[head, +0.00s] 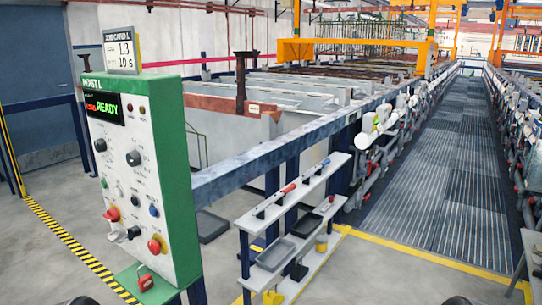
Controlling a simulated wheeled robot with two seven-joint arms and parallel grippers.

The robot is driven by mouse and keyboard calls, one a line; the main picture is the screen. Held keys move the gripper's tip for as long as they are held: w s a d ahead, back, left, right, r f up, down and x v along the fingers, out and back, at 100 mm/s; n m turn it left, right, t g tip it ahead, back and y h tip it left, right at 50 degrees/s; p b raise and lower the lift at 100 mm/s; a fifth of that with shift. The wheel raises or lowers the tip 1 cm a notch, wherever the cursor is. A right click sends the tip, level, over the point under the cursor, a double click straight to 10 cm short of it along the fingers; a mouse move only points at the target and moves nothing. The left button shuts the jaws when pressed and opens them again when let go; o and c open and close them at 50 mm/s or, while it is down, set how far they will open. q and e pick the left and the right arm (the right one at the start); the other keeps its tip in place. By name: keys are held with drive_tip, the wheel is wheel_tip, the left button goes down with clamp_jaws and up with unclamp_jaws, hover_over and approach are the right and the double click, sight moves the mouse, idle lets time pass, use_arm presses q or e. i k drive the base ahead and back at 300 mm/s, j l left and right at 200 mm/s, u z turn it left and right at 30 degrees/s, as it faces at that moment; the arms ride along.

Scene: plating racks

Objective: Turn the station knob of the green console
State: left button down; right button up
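The green console (177,190), labelled HOIST L, stands at the left with its pale front panel angled toward me. Its display (104,108) reads READY in green beside smaller red text. The panel has several black knobs, including an upper-left knob (100,145), a larger upper-right knob (134,158) and a lower knob (133,232). Their small labels are unreadable, so I cannot tell which is the station knob. Neither gripper is in view; only dark rounded shapes show at the bottom edge, and nothing touches the console.
A job card (121,50) above the console reads 1.3 and 10 s. Red buttons (154,246) and a red padlock (145,280) sit low on it. A tool shelf (262,222) stands to its right. Yellow-black tape (65,236) marks the floor. A grated walkway (440,180) runs back.

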sight(100, 145)
drive_tip(key=j+u, duration=0.1)
drive_tip(key=j, duration=0.4)
drive_tip(key=i+j+u, duration=0.15)
drive_tip(key=j, duration=0.35)
drive_tip(key=i+j+u, duration=0.1)
drive_tip(key=j, duration=0.4)
